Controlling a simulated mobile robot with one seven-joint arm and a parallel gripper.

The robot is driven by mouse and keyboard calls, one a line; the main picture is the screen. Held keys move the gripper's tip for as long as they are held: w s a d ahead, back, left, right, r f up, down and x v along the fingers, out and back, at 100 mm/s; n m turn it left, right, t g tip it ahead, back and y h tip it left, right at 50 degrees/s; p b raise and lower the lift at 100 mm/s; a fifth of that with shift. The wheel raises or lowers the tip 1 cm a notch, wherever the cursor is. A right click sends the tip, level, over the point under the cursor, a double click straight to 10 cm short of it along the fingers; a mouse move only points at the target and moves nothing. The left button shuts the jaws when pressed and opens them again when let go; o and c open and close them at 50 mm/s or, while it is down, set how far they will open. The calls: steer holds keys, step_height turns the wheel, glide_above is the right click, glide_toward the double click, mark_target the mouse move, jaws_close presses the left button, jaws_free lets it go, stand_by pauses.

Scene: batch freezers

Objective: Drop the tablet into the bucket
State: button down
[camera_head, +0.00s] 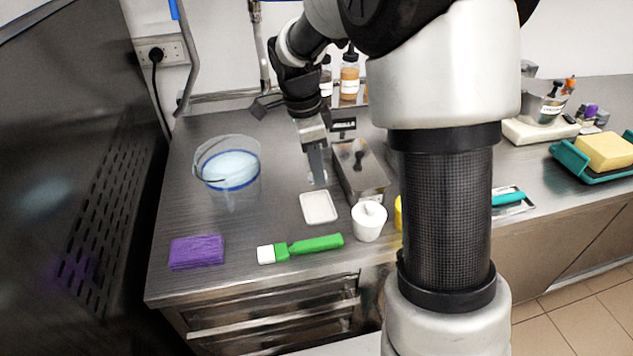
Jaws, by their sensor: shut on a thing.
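The clear bucket (228,172) stands on the left part of the steel counter. It has a dark handle and holds pale blue liquid with a blue ring around it. My gripper (318,180) points down to the right of the bucket, just behind a small white square dish (318,208). Its fingers are shut on a small pale thing at the tips, which I take to be the tablet; its shape is mostly hidden by the fingers. The dish looks empty. My gripper is apart from the bucket.
Bottles (349,77) stand at the back. Counter between bucket and dish is clear.

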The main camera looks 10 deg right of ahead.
steer(key=shift+r, duration=0.65)
steer(key=shift+w+a+r, duration=0.1)
steer(key=shift+a+r, duration=0.05)
steer(key=w+a+r+n+t+p, duration=0.1)
steer(key=w+a+r+n+p, duration=0.35)
steer(key=a+p, duration=0.3)
steer(key=w+a+r+n+p, duration=0.45)
steer(key=a+p, duration=0.25)
steer(key=a, duration=0.2)
step_height(320, 180, down, 7)
steer(key=b, duration=0.2)
steer(key=shift+w+a, duration=0.15)
steer(key=shift+w, duration=0.3)
